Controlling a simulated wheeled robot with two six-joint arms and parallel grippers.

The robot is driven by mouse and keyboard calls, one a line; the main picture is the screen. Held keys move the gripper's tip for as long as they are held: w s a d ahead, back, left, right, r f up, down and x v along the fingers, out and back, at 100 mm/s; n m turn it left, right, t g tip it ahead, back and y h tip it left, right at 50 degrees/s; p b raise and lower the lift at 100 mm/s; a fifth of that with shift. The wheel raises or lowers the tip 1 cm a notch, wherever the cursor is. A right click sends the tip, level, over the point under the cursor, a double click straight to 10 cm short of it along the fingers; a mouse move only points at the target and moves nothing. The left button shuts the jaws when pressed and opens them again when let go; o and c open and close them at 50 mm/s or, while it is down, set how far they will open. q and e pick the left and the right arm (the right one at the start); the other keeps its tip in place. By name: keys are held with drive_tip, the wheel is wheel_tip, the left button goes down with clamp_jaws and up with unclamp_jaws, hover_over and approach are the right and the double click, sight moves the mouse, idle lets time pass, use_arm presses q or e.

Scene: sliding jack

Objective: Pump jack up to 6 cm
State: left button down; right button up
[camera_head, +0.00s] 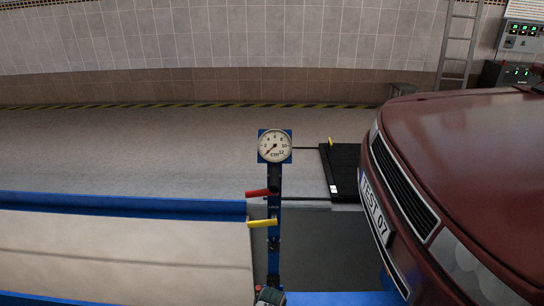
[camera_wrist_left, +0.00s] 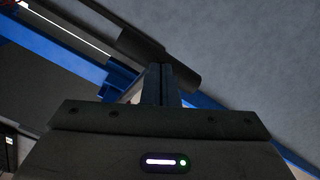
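The round white dial gauge (camera_head: 274,146), marked in cm, sits on top of a blue post. Its needle points to the lower left, near the low end. A red lever (camera_head: 259,193) and, below it, a yellow lever (camera_head: 262,223) stick out to the left of the post. In the left wrist view my left gripper (camera_wrist_left: 160,68) has its fingers close together. Its tips are against or just in front of a dark cylindrical bar (camera_wrist_left: 183,78); whether they hold it is unclear. My right gripper is not in view.
The dark red car (camera_head: 480,120) with plate TEST 07 fills the right. A dark object (camera_head: 268,296) is cut off at the bottom, below the post. A blue rail (camera_head: 120,203) runs along the left. A black panel (camera_head: 344,172) lies behind the post. The floor behind is clear.

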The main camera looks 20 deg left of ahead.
use_arm(q)
drive_tip(key=shift+f, duration=0.1)
wheel_tip(320, 180, down, 7)
drive_tip(key=s+b, duration=0.2)
drive_tip(key=b, duration=0.2)
drive_tip(key=r+p, duration=0.2)
drive_tip(key=w+r+p, duration=0.1)
drive_tip(key=r+p, duration=0.1)
drive_tip(key=r, duration=0.1)
drive_tip(key=w+r+p, duration=0.1)
drive_tip(key=r+p, duration=0.1)
drive_tip(key=shift+r, duration=0.15)
drive_tip(key=w+a+r+p, duration=0.1)
drive_tip(key=w+r+p, duration=0.3)
drive_tip(key=r, duration=0.3)
drive_tip(key=shift+r+p, duration=0.3)
drive_tip(key=shift+p, duration=0.35)
drive_tip(key=shift+s+f, duration=0.1)
drive_tip(key=shift+s+d+f+b, duration=0.15)
drive_tip(key=shift+s+f+b, duration=0.45)
drive_tip(key=shift+f, duration=0.65)
drive_tip(key=shift+s+d+f+b, duration=0.15)
drive_tip(key=shift+s+f+b, duration=0.5)
drive_tip(key=shift+f, duration=0.6)
drive_tip(key=shift+s+d+f+b, duration=0.15)
drive_tip(key=shift+s+f+b, duration=0.45)
drive_tip(key=shift+f, duration=0.65)
